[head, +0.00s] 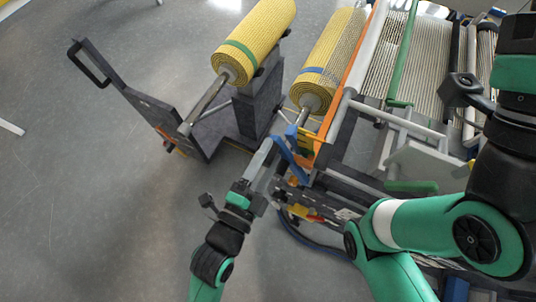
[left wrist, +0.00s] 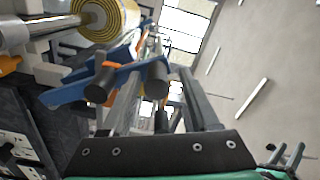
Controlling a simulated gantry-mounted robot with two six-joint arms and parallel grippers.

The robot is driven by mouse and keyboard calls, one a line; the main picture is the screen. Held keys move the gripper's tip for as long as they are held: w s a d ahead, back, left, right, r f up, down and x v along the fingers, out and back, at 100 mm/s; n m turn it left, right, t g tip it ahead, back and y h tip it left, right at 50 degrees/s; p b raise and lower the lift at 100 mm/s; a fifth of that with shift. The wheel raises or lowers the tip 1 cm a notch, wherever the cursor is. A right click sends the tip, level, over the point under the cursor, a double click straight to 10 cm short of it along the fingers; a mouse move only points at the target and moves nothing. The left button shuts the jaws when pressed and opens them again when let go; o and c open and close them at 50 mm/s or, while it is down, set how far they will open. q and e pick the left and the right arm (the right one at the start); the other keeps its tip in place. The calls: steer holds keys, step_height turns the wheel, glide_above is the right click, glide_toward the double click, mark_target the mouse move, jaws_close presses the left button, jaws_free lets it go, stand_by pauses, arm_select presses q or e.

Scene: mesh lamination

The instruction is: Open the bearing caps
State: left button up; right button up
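A blue lever-like part, which looks like a bearing cap (head: 291,158), sits at the near end of the machine frame, below the shaft of the mounted yellow mesh roll (head: 322,72). In the left wrist view the blue part (left wrist: 122,78) lies across the upper left, with dark round knobs and an orange piece. My left gripper (head: 268,152) is just left of the blue part in the head view. Its fingers (left wrist: 163,95) stand apart with nothing visibly clamped between them. Whether a finger touches the blue part is unclear.
A dark cart (head: 165,115) with a handle carries another yellow mesh roll (head: 252,45) left of the machine. An orange rail (head: 352,62) and rollers with a green bar (head: 404,55) lie to the right. The grey floor (head: 90,220) at lower left is clear.

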arm_select(q)
steer(key=shift+f, duration=0.15)
steer(key=shift+s+a, duration=0.2)
steer(key=shift+s, duration=0.05)
steer(key=v, duration=1.1)
